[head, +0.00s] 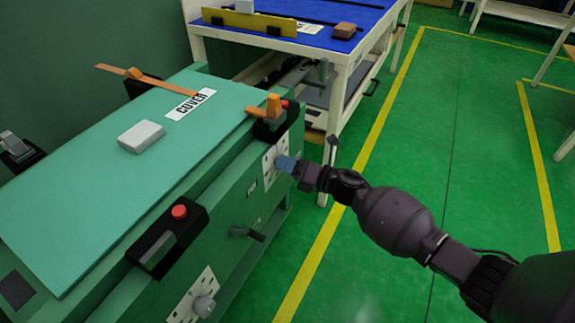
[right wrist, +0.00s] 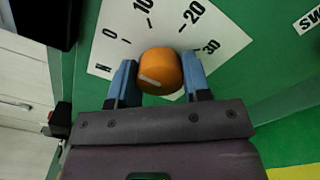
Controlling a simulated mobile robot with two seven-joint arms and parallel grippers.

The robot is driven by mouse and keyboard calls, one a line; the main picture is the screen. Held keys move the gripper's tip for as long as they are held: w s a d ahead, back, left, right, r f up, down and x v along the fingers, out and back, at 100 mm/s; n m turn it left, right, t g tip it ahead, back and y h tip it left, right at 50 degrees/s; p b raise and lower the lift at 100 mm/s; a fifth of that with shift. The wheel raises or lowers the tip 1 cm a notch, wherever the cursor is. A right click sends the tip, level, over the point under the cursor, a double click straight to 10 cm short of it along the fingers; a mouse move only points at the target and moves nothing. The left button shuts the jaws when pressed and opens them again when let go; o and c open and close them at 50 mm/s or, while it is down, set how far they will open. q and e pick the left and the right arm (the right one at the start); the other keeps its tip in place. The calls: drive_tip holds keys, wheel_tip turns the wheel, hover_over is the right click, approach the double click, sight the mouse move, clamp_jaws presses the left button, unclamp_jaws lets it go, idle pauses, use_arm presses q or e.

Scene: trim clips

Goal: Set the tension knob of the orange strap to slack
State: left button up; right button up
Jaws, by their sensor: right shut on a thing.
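In the right wrist view an orange round knob (right wrist: 159,71) sits on a white dial plate (right wrist: 170,22) printed with 0, 10, 20 and 30. A short pale mark shows low on the knob's face; I cannot tell which number it points to. My right gripper (right wrist: 158,80) is shut on the knob, one blue finger on each side. In the head view my right gripper (head: 285,165) is at the dial plate on the bench's front, hiding the knob. My left gripper is out of view.
On the green bench are a grey block (head: 141,136) and a black unit with a red button (head: 180,212). A grey knob (head: 204,306) and a black handle (head: 247,234) stick out of its front. A blue-topped table (head: 340,48) stands behind. The green floor at right is clear.

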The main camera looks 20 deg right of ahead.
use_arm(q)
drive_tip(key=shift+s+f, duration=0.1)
use_arm(e)
drive_tip(key=shift+n, duration=0.4)
drive_tip(key=o, duration=0.9)
drive_tip(key=shift+o, duration=0.2)
use_arm(q)
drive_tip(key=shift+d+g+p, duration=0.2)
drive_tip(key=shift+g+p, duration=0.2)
drive_tip(key=shift+p, duration=0.4)
use_arm(e)
drive_tip(key=v, duration=1.1)
drive_tip(key=shift+w, duration=0.1)
